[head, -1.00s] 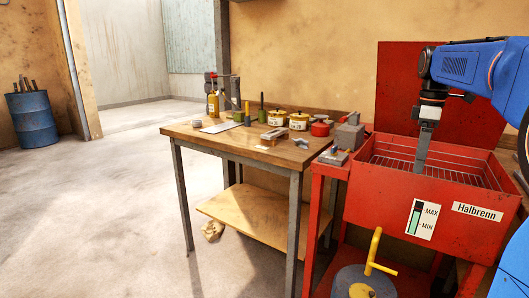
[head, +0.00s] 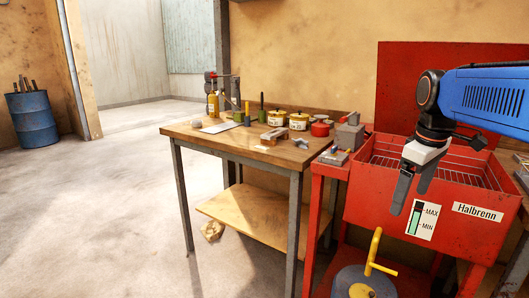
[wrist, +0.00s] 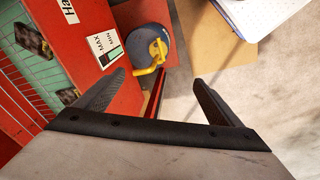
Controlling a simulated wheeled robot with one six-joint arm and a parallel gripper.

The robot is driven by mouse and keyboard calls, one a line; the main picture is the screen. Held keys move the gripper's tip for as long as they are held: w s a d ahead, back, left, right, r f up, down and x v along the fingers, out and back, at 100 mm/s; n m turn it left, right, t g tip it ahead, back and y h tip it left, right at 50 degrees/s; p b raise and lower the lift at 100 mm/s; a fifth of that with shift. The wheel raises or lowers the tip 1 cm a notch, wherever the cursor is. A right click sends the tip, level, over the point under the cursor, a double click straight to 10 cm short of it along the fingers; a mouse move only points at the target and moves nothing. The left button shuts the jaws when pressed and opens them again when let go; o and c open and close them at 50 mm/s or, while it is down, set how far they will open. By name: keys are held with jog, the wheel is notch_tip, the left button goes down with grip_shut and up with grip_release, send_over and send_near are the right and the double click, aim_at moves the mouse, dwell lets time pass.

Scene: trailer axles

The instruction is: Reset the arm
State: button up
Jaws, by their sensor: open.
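My gripper (head: 407,205) hangs from my blue arm in the head view, in front of the red Halbrenn wash basin (head: 375,205). Its dark fingers point down and are spread apart. In the wrist view my gripper (wrist: 160,82) shows both fingers with nothing between them. The basin's front wall (wrist: 120,90) lies to the left of and below the fingers. The wire rack (wrist: 30,75) inside the basin shows over green liquid, with dark metal parts (wrist: 33,39) on it.
The raised red lid (head: 440,85) stands behind the basin. A wooden workbench (head: 215,141) with jars, bottles and tools is to the left. A blue-grey drum with a yellow handle (head: 374,250) stands below the basin front.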

jog(key=s+a+f+m+t, duration=0.1)
jog(key=s+a+f+m, duration=0.2)
jog(key=s+f, duration=0.5)
jog(key=s+a+f+m+t, duration=0.1)
jog(key=s+a+f+m, duration=0.2)
jog(key=s+f, duration=0.5)
jog(key=shift+s+a+f+m+t, duration=0.35)
jog(key=shift+s+a+t, duration=0.1)
jog(key=shift+s, duration=0.5)
